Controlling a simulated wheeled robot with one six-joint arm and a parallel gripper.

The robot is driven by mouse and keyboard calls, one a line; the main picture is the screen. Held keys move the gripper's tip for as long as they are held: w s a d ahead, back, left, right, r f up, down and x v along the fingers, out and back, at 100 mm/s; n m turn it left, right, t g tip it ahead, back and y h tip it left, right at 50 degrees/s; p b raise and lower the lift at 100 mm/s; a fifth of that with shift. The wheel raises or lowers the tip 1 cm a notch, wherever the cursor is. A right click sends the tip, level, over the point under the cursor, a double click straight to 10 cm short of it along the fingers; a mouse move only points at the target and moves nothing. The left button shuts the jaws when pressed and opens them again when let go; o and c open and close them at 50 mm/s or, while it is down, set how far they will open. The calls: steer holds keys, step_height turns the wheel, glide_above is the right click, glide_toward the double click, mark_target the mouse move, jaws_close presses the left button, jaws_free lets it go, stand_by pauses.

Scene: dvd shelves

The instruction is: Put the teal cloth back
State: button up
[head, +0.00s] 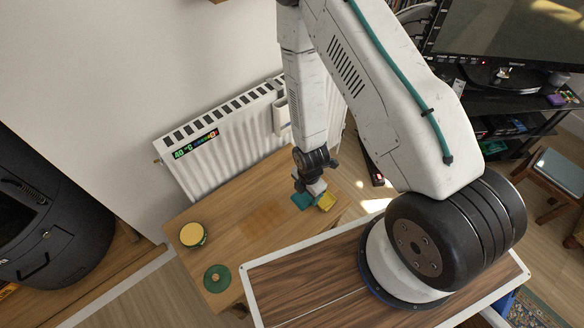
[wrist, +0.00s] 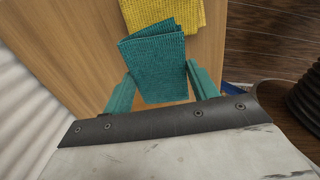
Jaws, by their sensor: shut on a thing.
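The teal cloth (wrist: 158,68) is folded and sits between the two teal fingers of my gripper (wrist: 163,92) in the wrist view. My gripper is shut on it. In the head view the teal cloth (head: 303,200) shows beside my gripper (head: 314,190), over the wooden table (head: 235,212). Whether the cloth touches the table top is hard to tell. A yellow cloth (head: 327,201) lies just right of the teal one; in the wrist view the yellow cloth (wrist: 190,14) is just beyond it.
A yellow-topped round tin (head: 193,235) and a green round disc (head: 217,278) are on the table's left part. A white radiator (head: 228,140) stands behind the table. The table's middle is clear, with a faint darker patch (head: 263,217).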

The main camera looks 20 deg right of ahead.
glide_above(291, 165)
steer(key=s, duration=0.2)
steer(key=shift+a+f, duration=0.35)
steer(key=shift+f, duration=2.15)
steer(key=shift+f, duration=0.15)
steer(key=o, duration=1)
